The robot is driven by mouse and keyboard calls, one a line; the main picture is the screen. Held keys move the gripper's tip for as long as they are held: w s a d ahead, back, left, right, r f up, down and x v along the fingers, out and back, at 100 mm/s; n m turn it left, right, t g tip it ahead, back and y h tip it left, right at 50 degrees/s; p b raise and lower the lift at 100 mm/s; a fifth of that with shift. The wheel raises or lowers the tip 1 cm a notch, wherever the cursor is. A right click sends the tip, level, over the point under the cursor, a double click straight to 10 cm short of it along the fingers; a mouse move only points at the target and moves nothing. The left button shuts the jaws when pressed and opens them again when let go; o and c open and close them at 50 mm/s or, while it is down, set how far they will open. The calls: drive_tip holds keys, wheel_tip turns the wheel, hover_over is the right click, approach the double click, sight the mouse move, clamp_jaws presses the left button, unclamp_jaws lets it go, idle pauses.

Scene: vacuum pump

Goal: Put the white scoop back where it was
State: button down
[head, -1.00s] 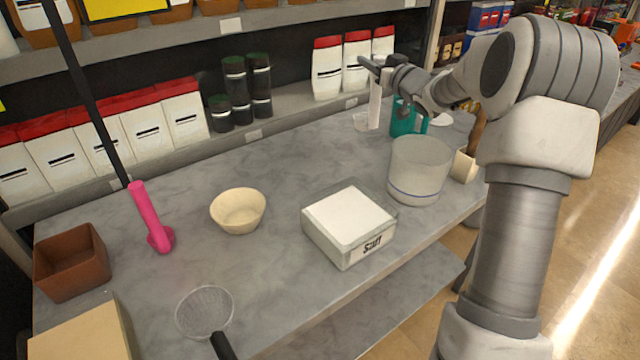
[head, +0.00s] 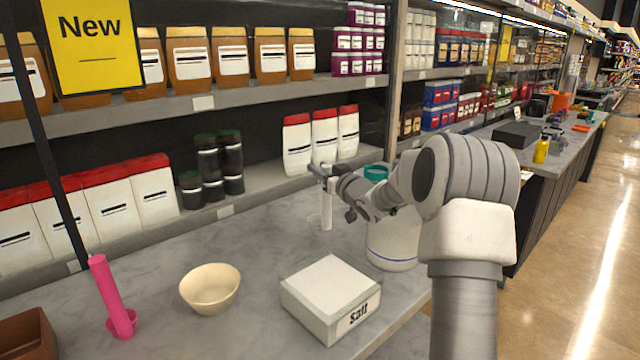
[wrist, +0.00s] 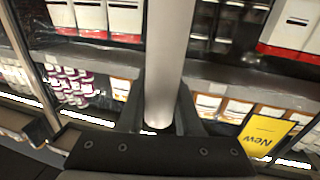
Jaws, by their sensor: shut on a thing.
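In the head view my gripper (head: 328,172) is shut on the white scoop (head: 327,208), above the back part of the grey counter. A pink scoop (head: 112,298) stands upright at the left of the counter.
A cream bowl (head: 210,289) and a white salt box (head: 330,290) stand on the counter (head: 245,262). A translucent tub (head: 393,243) and a teal container (head: 376,172) are right of the scoop, partly behind my arm. White red-lidded packs (head: 324,138) stand on the shelf behind.

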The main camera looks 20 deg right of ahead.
drive_tip(key=shift+f, duration=1.3)
drive_tip(key=shift+f, duration=0.2)
drive_tip(key=c, duration=0.6)
unclamp_jaws()
drive_tip(key=s+d, duration=0.2)
drive_tip(key=s, duration=0.9)
drive_tip(key=shift+s+r, duration=0.2)
drive_tip(key=shift+s, duration=0.2)
drive_tip(key=shift+d, duration=0.1)
